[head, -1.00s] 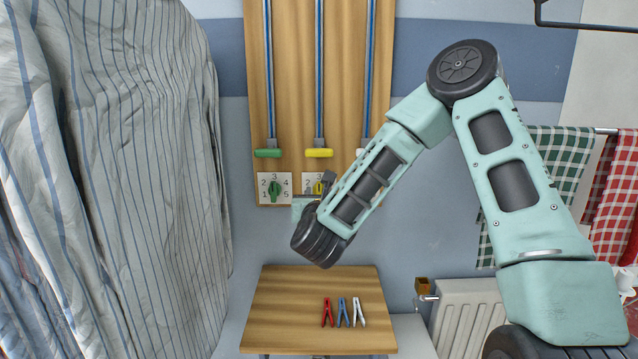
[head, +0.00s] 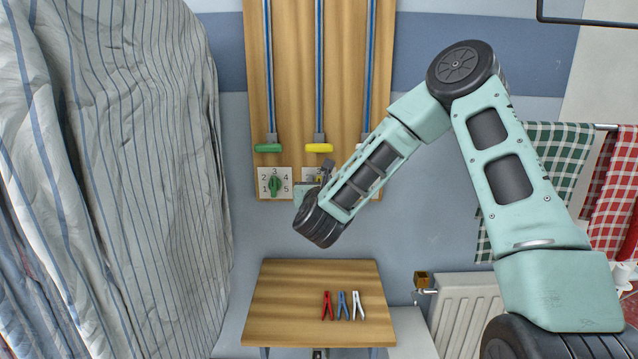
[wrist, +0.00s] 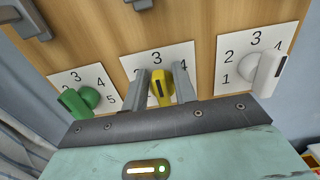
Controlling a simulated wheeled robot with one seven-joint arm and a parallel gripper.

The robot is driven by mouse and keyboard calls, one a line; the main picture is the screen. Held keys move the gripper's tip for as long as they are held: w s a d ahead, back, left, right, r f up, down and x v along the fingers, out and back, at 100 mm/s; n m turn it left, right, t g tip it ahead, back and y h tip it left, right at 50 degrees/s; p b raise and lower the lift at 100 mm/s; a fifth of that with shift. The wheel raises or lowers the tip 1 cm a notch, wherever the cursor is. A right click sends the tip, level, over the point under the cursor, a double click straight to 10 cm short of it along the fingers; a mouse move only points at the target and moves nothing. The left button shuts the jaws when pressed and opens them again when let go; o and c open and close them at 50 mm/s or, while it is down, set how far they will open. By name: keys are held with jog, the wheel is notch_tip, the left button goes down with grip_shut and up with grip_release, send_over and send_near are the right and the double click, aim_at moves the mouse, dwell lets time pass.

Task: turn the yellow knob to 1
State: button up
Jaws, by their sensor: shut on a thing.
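The yellow knob (wrist: 161,88) sits on a white number dial (wrist: 142,62) in the middle of the wrist view. Its bar stands roughly upright in that picture, with a dark mark on it. The dial's 3 shows above the knob and 4 to its upper right; the 1 is hidden. I cannot tell the exact number it points to. My gripper (wrist: 160,82) is shut on the knob, one grey finger on each side. In the head view my gripper (head: 322,178) is at the middle dial and hides most of the knob.
A green knob (wrist: 80,101) on its dial is to the left, and a white knob (wrist: 266,68) to the right, both close to my fingers. Colored slider handles, such as the yellow one (head: 319,148), hang above. A small table (head: 275,325) with clothespins (head: 342,305) stands below.

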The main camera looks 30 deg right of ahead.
jog(key=shift+a+f+n+b, duration=0.15)
jog(key=shift+n+b, duration=0.25)
jog(key=shift+n, duration=0.2)
jog(key=shift+w+a+f+n+b, duration=0.1)
jog(key=shift+n+b, duration=0.6)
jog(key=shift+n, duration=0.3)
jog(key=n+b, duration=0.3)
jog(key=n, duration=0.2)
jog(key=f+n+b, duration=0.1)
jog(key=n+b, duration=0.2)
jog(key=n, duration=0.2)
jog(key=a+f+n+b, duration=0.1)
jog(key=n+b, duration=0.2)
jog(key=n, duration=0.2)
jog(key=shift+w, duration=0.25)
jog(key=n, duration=0.2)
jog(key=n+b, duration=0.1)
jog(key=n, duration=0.2)
jog(key=shift+d+f+b, duration=0.2)
jog(key=shift+b, duration=0.1)
jog(key=shift+c, duration=0.2)
jog(key=shift+d+n, duration=0.1)
jog(key=shift+n, duration=0.4)
